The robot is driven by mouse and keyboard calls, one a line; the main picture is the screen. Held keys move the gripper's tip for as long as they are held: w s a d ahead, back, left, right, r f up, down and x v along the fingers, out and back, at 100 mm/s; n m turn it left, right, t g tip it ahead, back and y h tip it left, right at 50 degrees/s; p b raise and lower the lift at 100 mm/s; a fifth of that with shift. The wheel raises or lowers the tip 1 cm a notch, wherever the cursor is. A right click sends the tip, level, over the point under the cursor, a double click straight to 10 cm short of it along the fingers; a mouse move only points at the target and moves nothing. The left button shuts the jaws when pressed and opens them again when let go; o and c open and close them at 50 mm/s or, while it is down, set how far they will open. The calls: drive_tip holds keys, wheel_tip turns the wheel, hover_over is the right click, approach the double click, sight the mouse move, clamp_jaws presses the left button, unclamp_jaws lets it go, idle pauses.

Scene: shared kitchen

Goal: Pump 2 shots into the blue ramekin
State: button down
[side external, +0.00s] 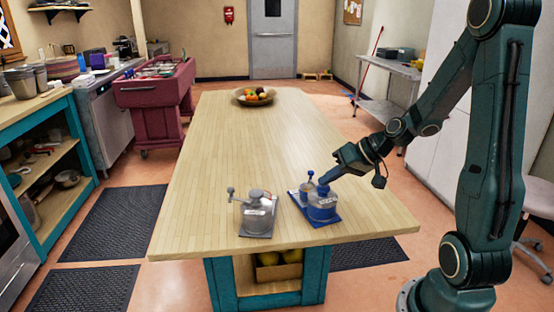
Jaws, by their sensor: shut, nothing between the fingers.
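A blue dispenser-like pot (322,208) with a pale label stands on a blue base plate (331,222) near the front right of the wooden table. A small post with a blue knob (310,174) rises at its left. A grey counterpart (257,217) with a lever and knob stands to its left on a grey plate. I cannot make out a separate blue ramekin; the pot's shape is too small to tell for sure. My gripper (328,178) is shut and empty, pointing down-left at the top of the blue pot. Whether it touches the pot is unclear.
The wooden table (215,150) is clear through its middle. A fruit bowl (254,97) stands at its far end. A box of yellow fruit (279,267) sits on the shelf below. A red cart (150,95) stands beyond the table's left side.

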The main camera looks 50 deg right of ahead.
sight(328, 187)
idle(0.4)
drive_tip(key=shift+r, duration=1.55)
drive_tip(key=shift+r, duration=0.15)
drive_tip(key=shift+r, duration=2.85)
drive_tip(key=s+a+r+n+g+h, duration=0.2)
drive_tip(key=s+a+n+g+h, duration=0.1)
drive_tip(key=s+a, duration=1)
drive_tip(key=shift+s+a+r+n, duration=0.4)
drive_tip(key=shift+s+n, duration=0.5)
drive_tip(key=shift+s, duration=0.25)
